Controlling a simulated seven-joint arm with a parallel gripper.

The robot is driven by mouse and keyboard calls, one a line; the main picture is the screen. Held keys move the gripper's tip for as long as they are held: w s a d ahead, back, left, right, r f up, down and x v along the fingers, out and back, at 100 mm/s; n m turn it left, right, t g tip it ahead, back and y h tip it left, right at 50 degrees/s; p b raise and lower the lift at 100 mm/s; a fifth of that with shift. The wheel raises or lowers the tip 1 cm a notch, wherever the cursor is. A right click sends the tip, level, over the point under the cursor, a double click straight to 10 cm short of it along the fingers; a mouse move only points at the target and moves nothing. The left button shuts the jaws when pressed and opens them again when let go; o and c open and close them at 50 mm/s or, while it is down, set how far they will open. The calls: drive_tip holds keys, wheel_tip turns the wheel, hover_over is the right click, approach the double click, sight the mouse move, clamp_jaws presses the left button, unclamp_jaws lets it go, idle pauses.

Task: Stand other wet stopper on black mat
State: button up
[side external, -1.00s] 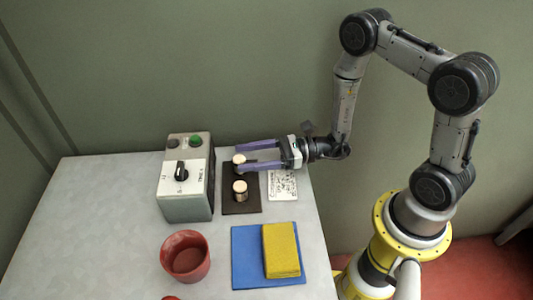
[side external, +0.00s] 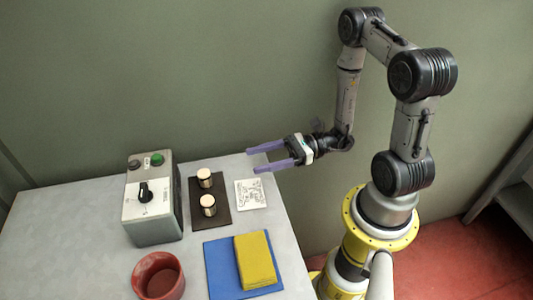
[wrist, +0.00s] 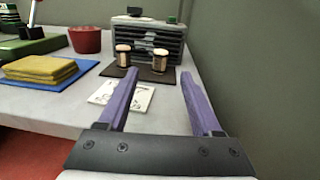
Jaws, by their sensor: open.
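Two cork stoppers with pale tops stand upright on the black mat (side external: 222,213). The far stopper (side external: 204,178) is near the mat's back end. The near stopper (side external: 208,205) stands a little in front of it. In the wrist view the two stoppers show side by side, one on the left (wrist: 123,55) and one on the right (wrist: 160,60). My gripper (side external: 254,160) is open and empty, in the air to the right of the mat, clear of both stoppers. Its purple fingers also show in the wrist view (wrist: 158,82). I cannot tell whether the stoppers are wet.
A grey control box (side external: 155,205) stands left of the mat. A white card with writing (side external: 250,194) lies right of it. Nearer are a red pot (side external: 140,276), a blue mat (side external: 218,270) and a yellow sponge (side external: 255,262). A wall runs behind the table.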

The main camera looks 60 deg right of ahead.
drive_tip(key=s+a+r+n+g+h, duration=0.1)
drive_tip(key=s+a+r+n+g, duration=0.25)
drive_tip(key=s+n+g, duration=0.35)
drive_tip(key=s+a+r+n+g+h, duration=0.25)
drive_tip(key=r+n+g, duration=0.25)
drive_tip(key=n, duration=0.4)
drive_tip(key=s+d+r+n+t+h, duration=0.4)
drive_tip(key=d+r+n+t+h, duration=0.2)
drive_tip(key=d+r+n+h, duration=0.2)
drive_tip(key=shift+d+r+n+h, duration=0.2)
drive_tip(key=shift+r+n+h, duration=0.4)
drive_tip(key=shift+n+h, duration=0.5)
